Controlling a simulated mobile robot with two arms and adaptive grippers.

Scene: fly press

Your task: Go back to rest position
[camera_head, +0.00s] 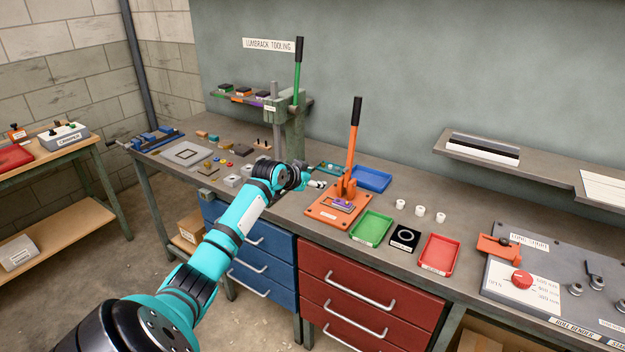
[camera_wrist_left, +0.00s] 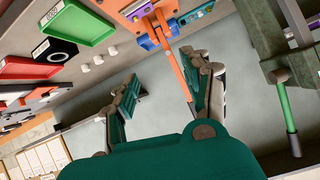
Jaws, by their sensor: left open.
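My left arm reaches in from the lower left in the head view. Its gripper (camera_head: 322,176) is over the bench, just left of the orange press (camera_head: 345,188). In the left wrist view the left gripper (camera_wrist_left: 160,85) is open, with nothing between its fingers. The orange press, with its tall black-handled lever, stands on an orange base with a purple piece on its bed. It also shows in the left wrist view (camera_wrist_left: 158,38), beyond the fingers. My right gripper is not in view.
A green tray (camera_head: 371,229), a black ring pad (camera_head: 404,238), a red tray (camera_head: 438,254) and a blue tray (camera_head: 371,178) lie around the press. Several small white cylinders (camera_head: 420,211) stand behind. A green lever press (camera_head: 290,115) rises behind my wrist. A shelf (camera_head: 490,158) juts from the wall.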

